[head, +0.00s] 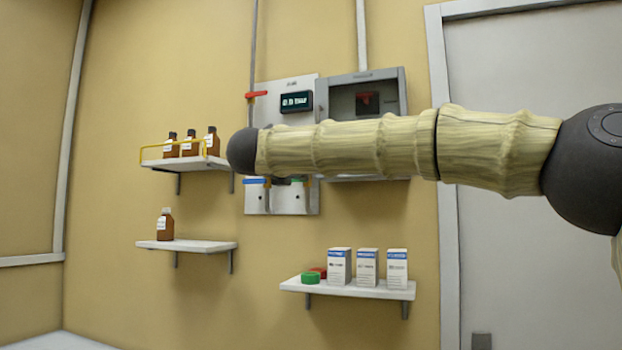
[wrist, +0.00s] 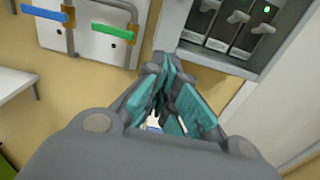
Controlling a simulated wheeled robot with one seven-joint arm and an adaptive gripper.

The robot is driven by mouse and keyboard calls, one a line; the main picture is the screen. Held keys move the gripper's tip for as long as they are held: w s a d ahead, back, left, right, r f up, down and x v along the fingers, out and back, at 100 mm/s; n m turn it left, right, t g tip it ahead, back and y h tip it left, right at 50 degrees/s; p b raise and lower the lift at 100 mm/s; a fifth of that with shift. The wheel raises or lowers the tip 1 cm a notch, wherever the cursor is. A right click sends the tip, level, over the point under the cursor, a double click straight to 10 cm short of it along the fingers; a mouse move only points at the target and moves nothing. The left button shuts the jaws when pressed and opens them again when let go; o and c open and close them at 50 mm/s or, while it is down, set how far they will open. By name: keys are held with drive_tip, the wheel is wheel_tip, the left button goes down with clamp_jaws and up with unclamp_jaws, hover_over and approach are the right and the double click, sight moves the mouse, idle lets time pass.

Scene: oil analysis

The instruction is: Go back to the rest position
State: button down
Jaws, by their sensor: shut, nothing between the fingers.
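My gripper (wrist: 165,90) shows in the wrist view with its teal-padded fingers drawn together and nothing between them. It is in front of the wall, below and between a white panel (wrist: 85,35) and a grey cabinet (wrist: 215,62). The panel carries a blue lever (wrist: 45,13) and a green lever (wrist: 112,32). In the head view my arm stretches across the picture from the right. It hides parts of the panel (head: 290,95) and the cabinet (head: 362,78). My gripper is hidden in the head view.
Several brown bottles (head: 189,145) stand on the upper left shelf, one (head: 165,225) on the lower left shelf (head: 190,246). White boxes (head: 367,267) and a green cap (head: 310,278) sit on the right shelf (head: 345,290). A grey door (head: 535,260) is at right.

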drive_tip(key=shift+b+v, duration=0.3)
drive_tip(key=shift+v, duration=1.6)
drive_tip(key=shift+s+r, duration=0.1)
